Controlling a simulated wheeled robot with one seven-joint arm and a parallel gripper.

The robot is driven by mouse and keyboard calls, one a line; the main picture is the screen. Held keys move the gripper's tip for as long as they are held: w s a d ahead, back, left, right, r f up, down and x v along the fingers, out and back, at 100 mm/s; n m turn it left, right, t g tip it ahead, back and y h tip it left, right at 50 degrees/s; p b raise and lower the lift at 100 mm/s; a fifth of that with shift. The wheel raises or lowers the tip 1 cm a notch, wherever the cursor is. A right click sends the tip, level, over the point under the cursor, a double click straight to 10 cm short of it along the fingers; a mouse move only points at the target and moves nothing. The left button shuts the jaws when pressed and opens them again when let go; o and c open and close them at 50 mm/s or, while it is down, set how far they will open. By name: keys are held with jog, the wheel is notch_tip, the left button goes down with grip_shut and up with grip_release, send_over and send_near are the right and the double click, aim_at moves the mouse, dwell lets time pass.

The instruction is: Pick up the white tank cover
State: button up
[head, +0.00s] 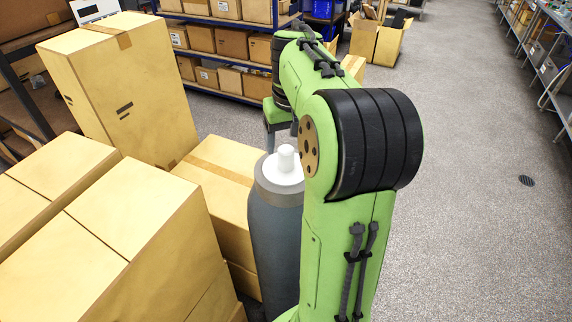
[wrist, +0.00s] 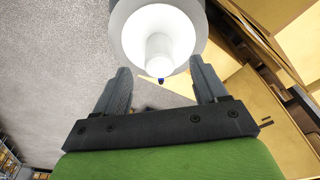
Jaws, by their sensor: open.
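The white tank cover (head: 283,169) sits on top of a tall grey-blue tank (head: 275,245) with a grey rim, left of my arm in the head view. It has a round white disc and a raised knob. In the wrist view the white cover (wrist: 150,35) is at the top centre, its knob pointing toward my gripper. My gripper (wrist: 160,80) is open and empty, its two fingers spread to either side just below the knob and apart from it. In the head view my arm hides most of the gripper and the right side of the tank.
Cardboard boxes (head: 95,225) crowd the left side, close to the tank, with a tall box (head: 125,90) behind them. Shelves with boxes (head: 220,42) stand at the back. The grey floor (head: 470,200) on the right is clear.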

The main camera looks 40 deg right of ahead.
aim_at(287, 149)
jog(key=f, duration=0.3)
jog(key=w+f, duration=0.1)
jog(key=f, duration=0.1)
jog(key=shift+d+f, duration=0.3)
jog(key=shift+d, duration=0.05)
jog(key=c, duration=1.1)
notch_tip(287, 149, up, 10)
jog(key=shift+r+p, duration=0.1)
jog(key=shift+p, duration=0.2)
jog(key=shift+c, duration=0.2)
